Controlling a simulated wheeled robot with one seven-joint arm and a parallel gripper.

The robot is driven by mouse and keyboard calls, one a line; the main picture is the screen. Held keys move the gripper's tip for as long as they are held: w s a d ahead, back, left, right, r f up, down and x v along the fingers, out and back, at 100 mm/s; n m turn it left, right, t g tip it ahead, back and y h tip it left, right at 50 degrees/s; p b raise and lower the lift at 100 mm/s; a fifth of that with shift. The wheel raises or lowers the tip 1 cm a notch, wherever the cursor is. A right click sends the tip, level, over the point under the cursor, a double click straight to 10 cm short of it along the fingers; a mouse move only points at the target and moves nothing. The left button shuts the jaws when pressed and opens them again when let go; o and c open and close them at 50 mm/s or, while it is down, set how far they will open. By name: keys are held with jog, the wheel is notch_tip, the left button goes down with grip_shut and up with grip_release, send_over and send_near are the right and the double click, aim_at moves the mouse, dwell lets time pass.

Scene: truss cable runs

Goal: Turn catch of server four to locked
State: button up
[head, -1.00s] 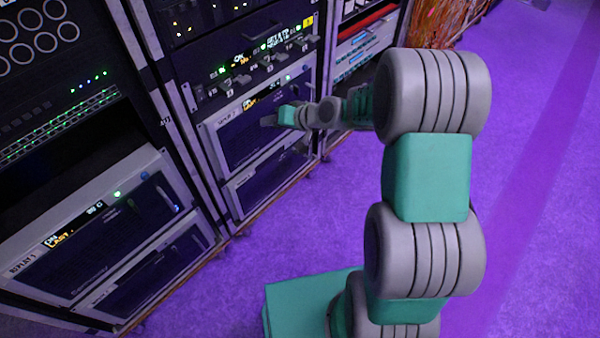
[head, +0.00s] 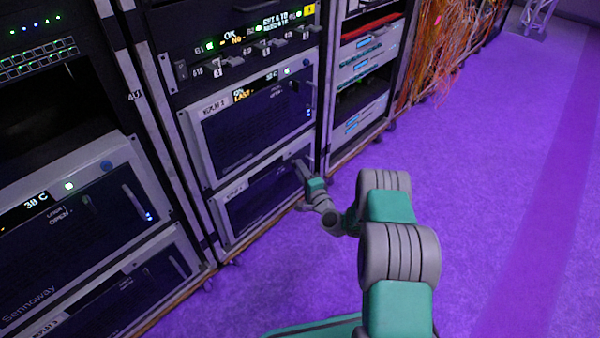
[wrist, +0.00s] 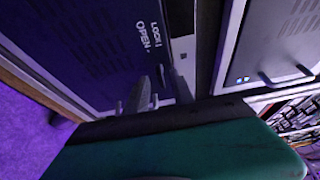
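The lower server (head: 265,200) in the middle rack has a pale frame and a dark front. Its name label is too small to read, so I cannot confirm that it is server four. My gripper (head: 301,168) is at its right end. The wrist view shows the LOCK and OPEN marks (wrist: 150,36) on the dark panel close ahead. A small dark catch (wrist: 163,76) shows below the marks, between my two fingers (wrist: 160,92). The fingers stand apart, one on each side. Contact and the catch's exact angle cannot be told.
Another server (head: 250,125) sits directly above, with a row of small levers (head: 235,62) higher up. A rack with servers (head: 70,235) stands at the left. A rack of patch gear (head: 362,70) and orange cables (head: 440,40) stand to the right. The purple floor (head: 480,200) is clear.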

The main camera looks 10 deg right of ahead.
jog(key=shift+w, duration=0.25)
jog(key=shift+c, duration=0.4)
grip_shut()
